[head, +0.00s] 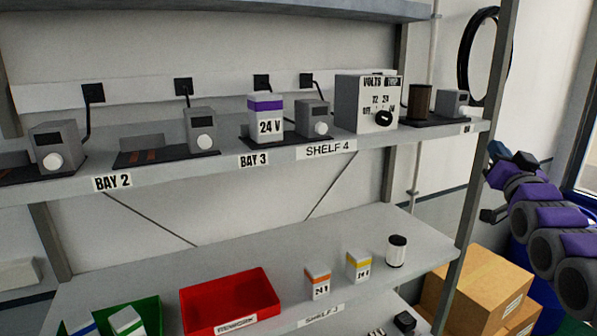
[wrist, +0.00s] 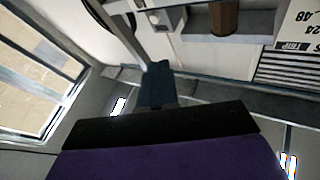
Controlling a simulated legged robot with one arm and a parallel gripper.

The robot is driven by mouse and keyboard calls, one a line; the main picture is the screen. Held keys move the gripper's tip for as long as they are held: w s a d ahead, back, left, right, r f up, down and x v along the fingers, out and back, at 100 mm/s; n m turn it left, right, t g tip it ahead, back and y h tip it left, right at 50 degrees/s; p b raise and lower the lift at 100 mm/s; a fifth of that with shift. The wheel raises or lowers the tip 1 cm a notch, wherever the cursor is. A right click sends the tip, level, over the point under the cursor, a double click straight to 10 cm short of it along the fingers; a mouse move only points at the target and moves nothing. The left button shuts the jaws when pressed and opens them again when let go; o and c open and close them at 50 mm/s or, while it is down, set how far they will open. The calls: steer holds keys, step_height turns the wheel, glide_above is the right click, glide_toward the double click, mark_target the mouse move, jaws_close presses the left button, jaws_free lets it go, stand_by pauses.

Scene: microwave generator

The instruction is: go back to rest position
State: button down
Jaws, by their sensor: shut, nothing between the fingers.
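My gripper (head: 512,156) is at the right of the head view, at the far end of my purple and grey arm. It is to the right of the shelf rack's upright post (head: 478,150), apart from the shelves, with nothing held. In the wrist view the dark blue-green gripper finger (wrist: 158,84) points up the picture, shut and empty. A purple part of my arm fills the bottom of that view.
The upper shelf (head: 230,168) holds chargers, a white 24 V battery (head: 266,120) and a volts selector box (head: 366,104). The lower shelf holds a red rework bin (head: 228,302) and small batteries. Cardboard boxes (head: 480,282) stand at lower right. A window (wrist: 38,70) is left in the wrist view.

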steer(key=a+f+n+g+y+b, duration=0.3)
steer(key=a+f+g+y+b, duration=0.15)
steer(key=a+f, duration=1)
steer(key=s+a+f+n+g+b, duration=0.1)
steer(key=s+a+f+g+b, duration=0.4)
steer(key=a+f, duration=0.6)
steer(key=s+a+f+g+b, duration=0.2)
steer(key=s+f+g+b, duration=0.1)
steer(key=s+f, duration=0.7)
steer(key=s+a+f+g+b, duration=0.2)
steer(key=s+f+g, duration=0.4)
steer(key=s+f, duration=0.4)
steer(key=s+a+f+n+g+b, duration=0.1)
steer(key=s+f+g+b, duration=0.3)
steer(key=s+f, duration=0.6)
steer(key=s+a+b, duration=0.1)
steer(key=s, duration=0.6)
steer(key=shift+s+a, duration=0.2)
steer(key=shift+a, duration=0.2)
steer(key=shift+g, duration=0.25)
steer(key=shift+a, duration=0.15)
